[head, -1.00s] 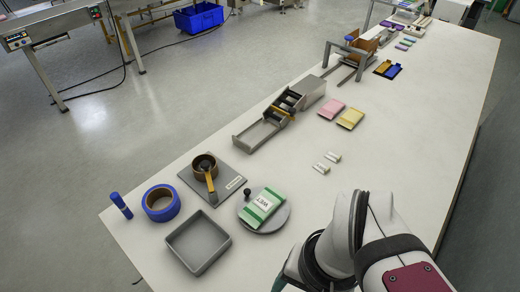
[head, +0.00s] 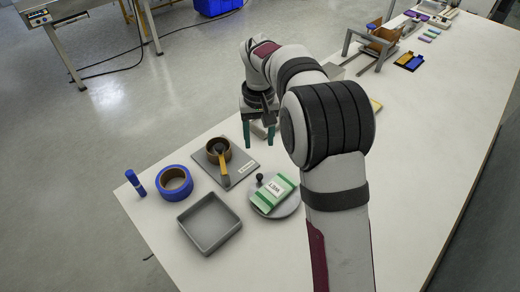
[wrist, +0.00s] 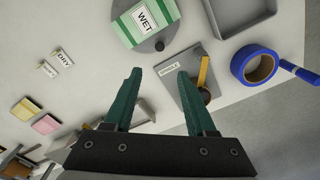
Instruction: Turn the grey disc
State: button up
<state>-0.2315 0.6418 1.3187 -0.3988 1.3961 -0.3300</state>
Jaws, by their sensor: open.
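The grey disc (head: 286,211) lies flat on the white table, with a black knob (head: 259,177) at its far left edge. A green and white packet (head: 273,190) lies across the disc. In the wrist view the disc (wrist: 167,37) is near the top, with its knob (wrist: 160,46) on the near rim and the packet (wrist: 146,20) reading WET. My gripper (head: 258,138) points down beyond the disc, near the square plate, apart from the knob. In the wrist view its teal fingers (wrist: 158,75) are spread with nothing between them.
A grey plate (head: 240,172) with a brown ring and a yellow-handled lever is left of the disc. A grey tray (head: 209,222), blue tape roll (head: 175,183) and blue marker (head: 136,183) are nearby. Small DRY-marked pieces (wrist: 55,62) show in the wrist view.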

aim_at(259, 176)
notch_tip(259, 176, down, 14)
jog(key=shift+s, duration=0.1)
grip_shut()
dwell(0.3)
dwell(1.2)
